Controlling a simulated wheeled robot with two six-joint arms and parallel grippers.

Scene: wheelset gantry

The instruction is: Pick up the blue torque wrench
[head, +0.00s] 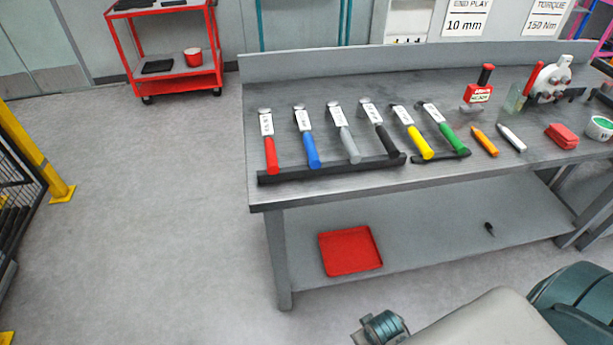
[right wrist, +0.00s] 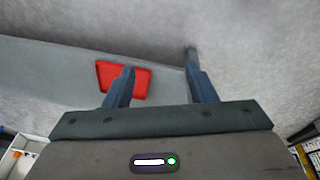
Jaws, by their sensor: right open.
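The blue torque wrench (head: 311,150) lies on the workbench in the head view. Its blue grip rests toward the front edge, on the black rack bar, and its head with a white label points to the back. It is second from the left in a row of wrenches, between the red-gripped wrench (head: 270,153) and the grey-gripped wrench (head: 350,148). My right gripper (right wrist: 160,64) is open and empty in the right wrist view, with the lower shelf and floor beyond its fingers. My right arm enters the head view at the lower right, well away from the wrench. My left gripper is not in view.
The workbench (head: 540,95) also bears black, yellow and green-gripped wrenches, markers, a red block (head: 562,136) and a gauge. A red tray (head: 350,250) lies on its lower shelf. A red cart (head: 180,88) stands at the back left.

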